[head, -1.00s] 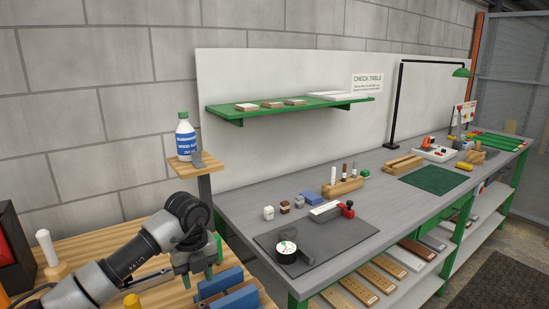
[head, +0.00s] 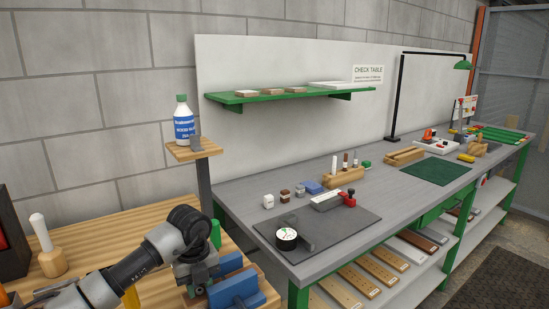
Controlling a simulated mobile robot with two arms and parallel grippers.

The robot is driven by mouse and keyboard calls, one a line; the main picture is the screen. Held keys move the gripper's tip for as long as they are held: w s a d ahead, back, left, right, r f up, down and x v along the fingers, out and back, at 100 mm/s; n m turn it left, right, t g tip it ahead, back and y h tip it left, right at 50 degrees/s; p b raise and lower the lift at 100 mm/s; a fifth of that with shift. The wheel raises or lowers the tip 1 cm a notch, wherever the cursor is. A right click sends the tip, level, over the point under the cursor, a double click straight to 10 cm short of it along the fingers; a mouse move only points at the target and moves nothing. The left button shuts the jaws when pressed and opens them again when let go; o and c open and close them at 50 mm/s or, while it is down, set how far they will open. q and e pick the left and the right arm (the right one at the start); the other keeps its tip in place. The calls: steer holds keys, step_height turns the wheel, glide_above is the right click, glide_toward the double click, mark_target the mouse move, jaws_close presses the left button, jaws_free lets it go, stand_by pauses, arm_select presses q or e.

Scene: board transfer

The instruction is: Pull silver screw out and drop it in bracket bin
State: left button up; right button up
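No silver screw and no bin that I can make out as the bracket bin show in the head view. My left gripper (head: 197,274) is low in the picture over the wooden bench, beside the blue blocks (head: 238,289), which look like vise jaws. It points down, and its fingertips are partly hidden by its own body and the blue blocks. I cannot tell whether it holds anything. A green upright piece (head: 215,233) shows just behind it. My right gripper is not in view.
A bottle (head: 184,125) stands on a small raised wooden shelf (head: 205,150).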

mark_target(199, 290)
arm_select(q)
jaws_close()
steer(key=shift+r, duration=0.15)
steer(key=shift+r+p, duration=0.75)
steer(key=shift+r, duration=0.25)
steer(key=shift+r+p, duration=1.55)
steer(key=shift+r, duration=0.7)
